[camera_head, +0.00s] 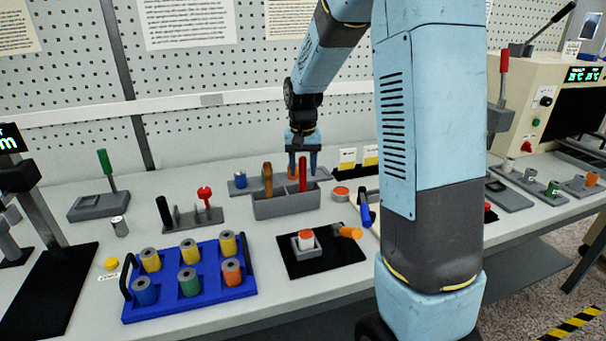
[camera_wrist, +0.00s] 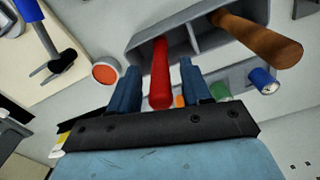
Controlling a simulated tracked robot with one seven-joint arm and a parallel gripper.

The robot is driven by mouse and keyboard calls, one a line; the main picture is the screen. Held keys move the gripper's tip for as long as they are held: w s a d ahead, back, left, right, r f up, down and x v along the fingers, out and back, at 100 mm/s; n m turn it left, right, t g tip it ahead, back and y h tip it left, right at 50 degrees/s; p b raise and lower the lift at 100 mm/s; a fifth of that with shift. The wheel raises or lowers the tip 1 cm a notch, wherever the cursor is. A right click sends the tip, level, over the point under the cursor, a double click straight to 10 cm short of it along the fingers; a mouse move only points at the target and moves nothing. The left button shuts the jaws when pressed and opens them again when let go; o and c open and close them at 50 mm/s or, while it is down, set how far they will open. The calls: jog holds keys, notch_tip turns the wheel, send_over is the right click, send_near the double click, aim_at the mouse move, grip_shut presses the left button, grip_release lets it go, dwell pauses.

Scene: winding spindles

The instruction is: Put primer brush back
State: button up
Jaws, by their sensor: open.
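A grey two-compartment holder (camera_head: 287,204) stands mid-bench. It also shows in the wrist view (camera_wrist: 143,47). A red handle (camera_head: 303,174) and a brown wooden handle (camera_head: 267,180) stand up from it, one per compartment; their lower ends are hidden. My gripper (camera_head: 302,172) is open at the holder, pointing down. In the wrist view the red handle (camera_wrist: 160,75) appears between its spread fingers, with gaps on both sides. The wooden handle (camera_wrist: 260,38) is off to the right. No label shows which tool is the primer brush.
A blue rack (camera_head: 187,278) holds several coloured spindles. A black mat (camera_head: 322,262) carries a small grey holder with a white-and-orange piece and an orange-handled item (camera_head: 350,231). A red-topped round pot (camera_head: 341,194) and a blue-handled tool (camera_head: 367,215) lie right of the holder.

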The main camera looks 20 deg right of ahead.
notch_tip(320, 180, up, 10)
jog(key=shift+s+f, duration=0.1)
jog(key=s+r+n+t, duration=0.1)
jog(key=s+r+t, duration=0.1)
jog(key=s, duration=1.2)
jog(key=s+r+n+t, duration=0.2)
jog(key=s+r+t, duration=0.1)
jog(key=s, duration=1.1)
jog(key=shift+r+t, duration=0.25)
jog(key=shift+t, duration=0.05)
jog(key=shift+c, duration=0.5)
